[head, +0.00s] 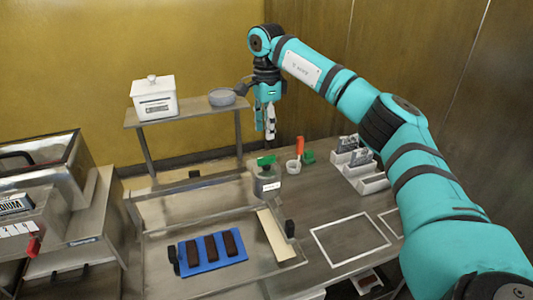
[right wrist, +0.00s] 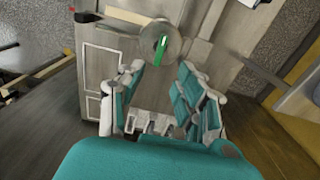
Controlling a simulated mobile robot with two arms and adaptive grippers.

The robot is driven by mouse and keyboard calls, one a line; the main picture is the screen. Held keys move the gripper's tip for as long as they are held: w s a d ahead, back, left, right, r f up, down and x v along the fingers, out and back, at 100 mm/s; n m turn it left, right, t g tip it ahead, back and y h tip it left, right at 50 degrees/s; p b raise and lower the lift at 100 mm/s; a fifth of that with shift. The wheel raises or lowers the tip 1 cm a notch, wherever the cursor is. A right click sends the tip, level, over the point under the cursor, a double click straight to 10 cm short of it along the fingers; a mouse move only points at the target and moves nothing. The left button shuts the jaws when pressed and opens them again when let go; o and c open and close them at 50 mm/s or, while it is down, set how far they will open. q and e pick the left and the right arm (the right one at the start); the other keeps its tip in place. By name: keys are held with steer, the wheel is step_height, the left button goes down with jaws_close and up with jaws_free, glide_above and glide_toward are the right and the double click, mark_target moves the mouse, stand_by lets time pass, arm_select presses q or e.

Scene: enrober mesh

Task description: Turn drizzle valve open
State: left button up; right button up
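The drizzle valve shows as a green handle (head: 266,160) on top of a grey cylindrical pot (head: 264,181) with a white label, at the middle of the bench. In the right wrist view the green handle (right wrist: 160,50) lies across the round grey top, just beyond the fingertips. My right gripper (head: 267,132) points down above and behind the pot in the head view, apart from the handle. Its fingers (right wrist: 160,75) are spread with nothing between them. My left gripper is in neither view.
A shelf (head: 190,115) with a white lidded box (head: 153,97) and grey bowl (head: 222,97) stands behind left. Three dark bars lie on a blue mat (head: 188,269). A red-handled tool in a small cup (head: 293,166) and white bins (head: 374,184) are right of the pot.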

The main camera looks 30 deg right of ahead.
mark_target(267, 157)
step_height(267, 157, down, 10)
steer(key=shift+r+p, duration=0.25)
steer(key=shift+p, duration=0.95)
steer(key=shift+a, duration=0.1)
steer(key=shift+c, duration=0.4)
jaws_close()
